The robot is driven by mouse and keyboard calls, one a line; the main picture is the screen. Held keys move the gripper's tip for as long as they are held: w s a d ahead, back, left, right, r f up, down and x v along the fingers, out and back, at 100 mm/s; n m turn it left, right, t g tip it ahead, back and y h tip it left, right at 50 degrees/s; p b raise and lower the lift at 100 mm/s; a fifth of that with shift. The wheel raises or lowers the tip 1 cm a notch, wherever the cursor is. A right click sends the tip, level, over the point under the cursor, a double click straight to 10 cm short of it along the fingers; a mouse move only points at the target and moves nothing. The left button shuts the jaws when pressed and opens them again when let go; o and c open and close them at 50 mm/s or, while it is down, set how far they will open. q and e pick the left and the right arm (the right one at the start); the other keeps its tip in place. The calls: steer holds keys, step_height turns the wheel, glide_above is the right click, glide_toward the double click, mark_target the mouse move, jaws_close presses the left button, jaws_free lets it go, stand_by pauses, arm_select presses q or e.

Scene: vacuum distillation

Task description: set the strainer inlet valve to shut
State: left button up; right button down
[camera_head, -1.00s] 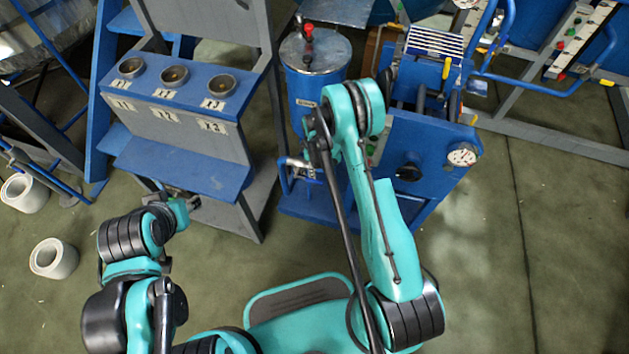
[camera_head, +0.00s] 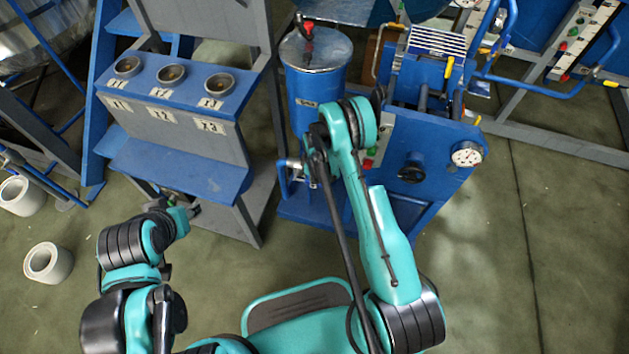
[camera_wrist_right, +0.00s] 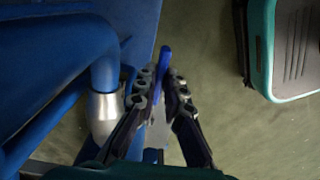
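The strainer is a blue cylinder (camera_head: 316,92) with a metal lid and a red knob on top, in the middle of the head view. A silver fitting (camera_head: 294,166) with a blue pipe shows low on its left; in the right wrist view the fitting (camera_wrist_right: 103,112) is at left. A slim blue lever (camera_wrist_right: 164,62), which looks like the valve handle, lies between the fingers of my right gripper (camera_wrist_right: 160,82). The fingers are close on both sides; contact is unclear. My left gripper (camera_head: 190,208) is low at left by the grey stand, and its fingers are too small to read.
A blue and grey stand (camera_head: 180,135) with several round cups stands left of the strainer. A blue machine with a black knob (camera_head: 411,168) and a white gauge (camera_head: 467,154) stands at right. The floor at right is clear.

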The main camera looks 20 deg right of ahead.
mark_target(307, 180)
steer(key=shift+r, duration=0.1)
steer(key=r+g+h, duration=0.1)
steer(key=w+a+r+g+h, duration=0.1)
steer(key=h, duration=0.1)
steer(key=shift+a+r, duration=0.15)
steer(key=shift+r, duration=0.05)
steer(key=shift+w+a+r+g+h, duration=0.25)
steer(key=shift+r+g+h, duration=0.2)
steer(key=shift+h, duration=0.25)
steer(key=shift+w+a+r+g+h, duration=0.1)
steer(key=shift+a+r+g+h, duration=0.2)
steer(key=shift+g+h, duration=0.35)
steer(key=c, duration=1.6)
jaws_free()
steer(key=shift+r, duration=0.1)
step_height(307, 180, up, 10)
steer(key=shift+f, duration=0.1)
